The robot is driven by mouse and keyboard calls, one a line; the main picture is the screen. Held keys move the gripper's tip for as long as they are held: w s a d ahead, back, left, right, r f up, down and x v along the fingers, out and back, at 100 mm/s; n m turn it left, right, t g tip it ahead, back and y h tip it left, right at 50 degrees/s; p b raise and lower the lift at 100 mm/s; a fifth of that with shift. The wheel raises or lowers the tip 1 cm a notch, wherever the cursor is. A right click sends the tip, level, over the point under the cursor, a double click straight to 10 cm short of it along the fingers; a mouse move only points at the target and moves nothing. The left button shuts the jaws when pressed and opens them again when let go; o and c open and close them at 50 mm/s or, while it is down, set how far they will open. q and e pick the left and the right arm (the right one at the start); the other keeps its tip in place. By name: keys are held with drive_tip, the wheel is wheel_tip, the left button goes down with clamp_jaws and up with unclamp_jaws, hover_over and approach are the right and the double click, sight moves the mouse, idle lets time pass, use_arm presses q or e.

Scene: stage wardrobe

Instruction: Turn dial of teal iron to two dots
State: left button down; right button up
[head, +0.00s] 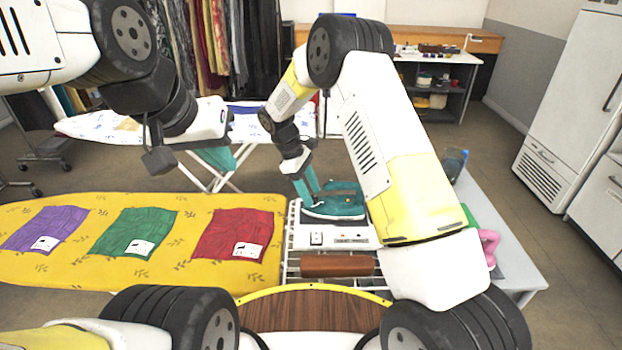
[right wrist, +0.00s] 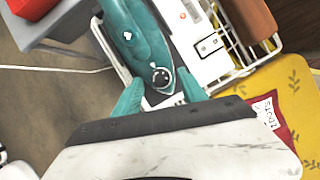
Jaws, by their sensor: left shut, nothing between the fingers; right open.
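The teal iron (head: 337,203) sits on the wire rack right of the yellow board in the head view. In the right wrist view the iron (right wrist: 143,35) lies along the rack, its round dark dial (right wrist: 160,77) with a pale mark facing the camera. I cannot read the dial setting. My right gripper (head: 308,190) is over the iron's left end. In the right wrist view its teal fingers (right wrist: 160,83) are open, one on each side of the dial; contact cannot be told. My left gripper (head: 217,158) is shut and empty, above the floor behind the yellow board.
The yellow ironing board (head: 90,272) carries purple (head: 45,228), green (head: 135,231) and red (head: 235,232) cloths with white tags. A white panel (head: 335,237) and a brown bar (head: 337,265) are at the rack's near side. A pink object (head: 488,247) stands to the right.

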drive_tip(key=s+v, duration=0.1)
drive_tip(key=v, duration=0.6)
drive_tip(key=shift+w+r, duration=0.25)
drive_tip(key=shift+w, duration=0.3)
wheel_tip(320, 180, up, 11)
drive_tip(key=m+t+y, duration=0.1)
drive_tip(key=m+y, duration=0.1)
drive_tip(key=m, duration=0.1)
hover_over(322, 208)
drive_tip(key=s+d+r+m+t+y, duration=0.2)
drive_tip(key=s+d+r+m, duration=0.1)
drive_tip(key=s+d+r, duration=0.3)
drive_tip(key=s+d+r+m+t+y, duration=0.1)
drive_tip(key=s+d+r+m+t, duration=0.1)
drive_tip(key=s, duration=0.7)
drive_tip(key=s+d+r+m+t+y, duration=0.1)
drive_tip(key=s+d+r+m+t, duration=0.1)
drive_tip(key=s+m, duration=0.3)
drive_tip(key=s+d, duration=0.1)
drive_tip(key=s, duration=0.3)
drive_tip(key=shift+r+m+t+y, duration=0.25)
drive_tip(key=shift+m+t+y, duration=0.05)
